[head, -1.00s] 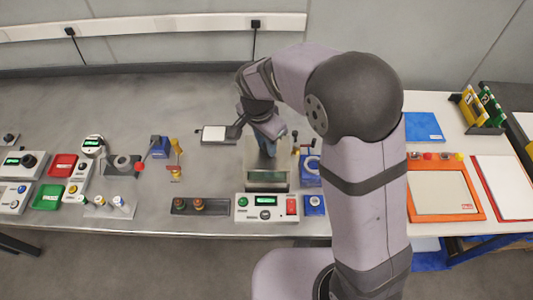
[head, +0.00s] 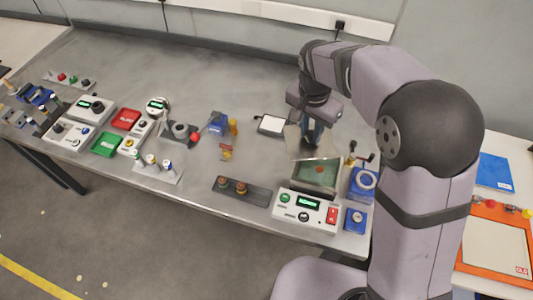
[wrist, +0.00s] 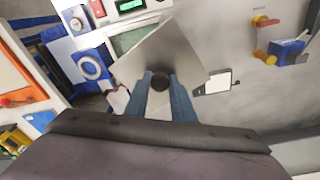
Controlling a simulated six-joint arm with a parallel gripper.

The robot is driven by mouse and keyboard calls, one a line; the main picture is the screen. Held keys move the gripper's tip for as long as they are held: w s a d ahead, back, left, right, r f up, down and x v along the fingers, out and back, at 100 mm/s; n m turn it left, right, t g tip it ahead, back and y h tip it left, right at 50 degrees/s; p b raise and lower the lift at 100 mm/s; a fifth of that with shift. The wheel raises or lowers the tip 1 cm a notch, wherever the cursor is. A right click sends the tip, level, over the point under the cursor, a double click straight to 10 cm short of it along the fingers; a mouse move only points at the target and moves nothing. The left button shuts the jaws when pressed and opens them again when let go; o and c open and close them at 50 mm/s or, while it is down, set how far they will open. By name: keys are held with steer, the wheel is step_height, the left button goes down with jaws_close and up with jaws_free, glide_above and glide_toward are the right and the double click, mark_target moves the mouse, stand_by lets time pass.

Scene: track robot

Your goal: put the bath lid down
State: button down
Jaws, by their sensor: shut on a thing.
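The bath lid is a thin grey square plate (head: 302,143) with a black knob (wrist: 160,82). My gripper (head: 312,132) is shut on the knob, its blue fingers (wrist: 160,92) on either side of it in the wrist view. The plate is held tilted in the picture, behind and partly over the bath (head: 317,177), a box with a dark green inside that shows open in the head view. In the wrist view the plate hides part of the bath (wrist: 130,40). The lid's height above the bench is hard to tell.
A device with a white top (head: 271,125) lies left of the lid, near it. A control box with a green display (head: 306,208) stands in front of the bath. A blue unit with a ring (head: 365,180) is on its right. The bench behind is clear.

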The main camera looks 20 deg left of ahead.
steer(key=w+a+f+n+y+b, duration=0.1)
steer(key=a+f+n, duration=0.2)
steer(key=a+n, duration=0.4)
steer(key=w+a+f+n+y+b, duration=0.1)
steer(key=w+a+f+n+b, duration=0.1)
steer(key=a+n, duration=0.5)
steer(key=shift+s+d+f+p, duration=0.1)
steer(key=shift+f+p, duration=0.7)
steer(key=shift+f, duration=1.75)
steer(key=shift+s+d+f+p, duration=0.1)
steer(key=shift+f+p, duration=0.7)
steer(key=shift+f, duration=1.75)
steer(key=shift+f, duration=0.2)
steer(key=c, duration=1.5)
jaws_free()
steer(key=shift+r, duration=0.1)
